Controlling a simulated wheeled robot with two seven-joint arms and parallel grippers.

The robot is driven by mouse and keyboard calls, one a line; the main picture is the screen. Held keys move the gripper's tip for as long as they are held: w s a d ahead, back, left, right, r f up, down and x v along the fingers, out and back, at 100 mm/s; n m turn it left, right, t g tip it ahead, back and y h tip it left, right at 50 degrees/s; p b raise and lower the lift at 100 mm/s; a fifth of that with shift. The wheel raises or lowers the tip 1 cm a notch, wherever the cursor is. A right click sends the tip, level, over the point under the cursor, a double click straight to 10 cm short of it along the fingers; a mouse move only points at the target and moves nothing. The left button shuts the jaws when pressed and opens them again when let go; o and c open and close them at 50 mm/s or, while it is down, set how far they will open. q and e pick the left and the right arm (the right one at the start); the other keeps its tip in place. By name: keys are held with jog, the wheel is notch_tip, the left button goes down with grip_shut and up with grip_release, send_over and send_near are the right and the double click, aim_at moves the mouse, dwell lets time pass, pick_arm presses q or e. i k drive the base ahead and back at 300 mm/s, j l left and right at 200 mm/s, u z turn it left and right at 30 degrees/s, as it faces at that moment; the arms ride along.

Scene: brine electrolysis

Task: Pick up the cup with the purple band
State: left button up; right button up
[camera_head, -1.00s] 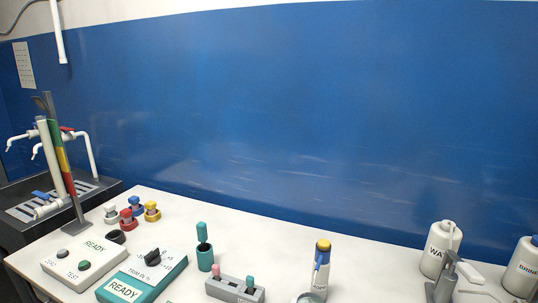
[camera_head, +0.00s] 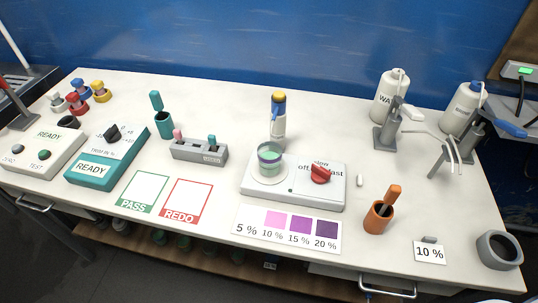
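A small clear cup (camera_head: 270,160) stands upright on the round plate of a white stirrer (camera_head: 333,193) near the middle of the table. It shows a green tint and what looks like a purplish band near its top; the band is too small to make out well. No other cup with a purple band shows. Neither of my grippers is in view.
A blue-and-yellow-capped bottle (camera_head: 278,118) stands just behind the cup. A colour chart (camera_head: 287,228) lies in front, with PASS (camera_head: 143,192) and REDO (camera_head: 187,201) cards to its left. An orange pot (camera_head: 378,217) and grey ring (camera_head: 498,250) are on the right.

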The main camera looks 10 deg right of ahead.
aim_at(270, 153)
jog(key=k+l, duration=0.3)
jog(key=l, duration=0.15)
jog(key=k+l, duration=0.3)
jog(key=k+l+z, duration=0.1)
jog(key=k+l, duration=0.15)
jog(key=l, duration=0.3)
